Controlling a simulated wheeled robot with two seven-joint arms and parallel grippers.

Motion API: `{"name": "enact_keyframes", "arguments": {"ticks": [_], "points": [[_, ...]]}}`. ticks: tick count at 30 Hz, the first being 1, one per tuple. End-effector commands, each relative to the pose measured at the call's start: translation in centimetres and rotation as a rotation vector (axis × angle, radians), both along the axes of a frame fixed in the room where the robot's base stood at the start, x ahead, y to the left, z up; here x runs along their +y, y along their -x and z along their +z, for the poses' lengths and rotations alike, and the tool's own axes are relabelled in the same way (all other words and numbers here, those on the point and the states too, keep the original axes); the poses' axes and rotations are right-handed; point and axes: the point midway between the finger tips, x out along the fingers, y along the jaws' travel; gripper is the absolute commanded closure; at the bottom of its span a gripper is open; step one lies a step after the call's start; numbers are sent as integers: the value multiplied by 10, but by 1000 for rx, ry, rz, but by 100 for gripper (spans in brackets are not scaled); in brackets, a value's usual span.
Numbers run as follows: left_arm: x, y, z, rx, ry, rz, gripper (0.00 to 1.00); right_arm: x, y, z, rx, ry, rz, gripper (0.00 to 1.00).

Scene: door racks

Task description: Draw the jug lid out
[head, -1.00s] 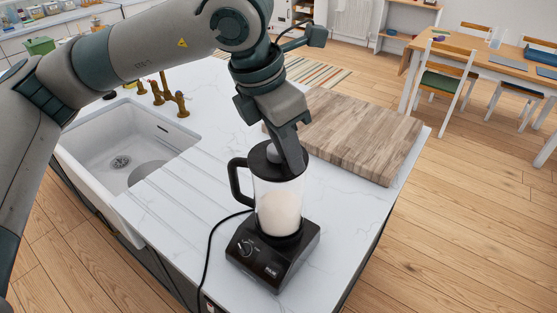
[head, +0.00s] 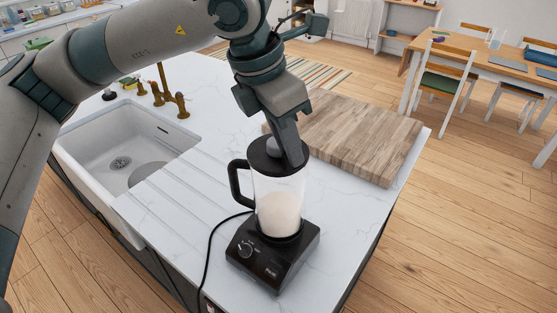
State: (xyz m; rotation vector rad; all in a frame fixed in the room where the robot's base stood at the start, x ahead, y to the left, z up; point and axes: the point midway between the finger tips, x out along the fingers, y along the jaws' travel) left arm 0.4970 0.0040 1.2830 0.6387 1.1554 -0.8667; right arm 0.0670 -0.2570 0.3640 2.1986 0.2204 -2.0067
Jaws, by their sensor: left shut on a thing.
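The jug (head: 262,190) is clear with a black handle at its left and stands upright on a black blender base (head: 272,254). Pale contents fill its lower part. The dark round lid (head: 259,157) is at the top of the jug. My left gripper (head: 287,150) comes down from above and is shut on the lid at its knob. Its fingers hide part of the lid's right side. I cannot tell whether a small gap lies between the lid and the jug's rim. My right gripper is out of view.
A thick wooden board (head: 358,135) lies on the white worktop (head: 185,225) behind and right of the jug. A sink (head: 120,150) with a brass tap (head: 178,105) is at the left. A black cord (head: 211,255) runs from the blender base.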

Motion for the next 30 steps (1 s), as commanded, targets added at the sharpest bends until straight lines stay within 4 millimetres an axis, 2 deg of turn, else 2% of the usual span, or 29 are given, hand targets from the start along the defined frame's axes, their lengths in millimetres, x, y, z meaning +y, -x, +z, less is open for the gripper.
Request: {"name": "enact_keyframes", "arguments": {"ticks": [18,30], "points": [[0,0,26,-1,1,-1,100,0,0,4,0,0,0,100],[0,0,28,0,0,0,100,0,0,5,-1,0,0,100]]}}
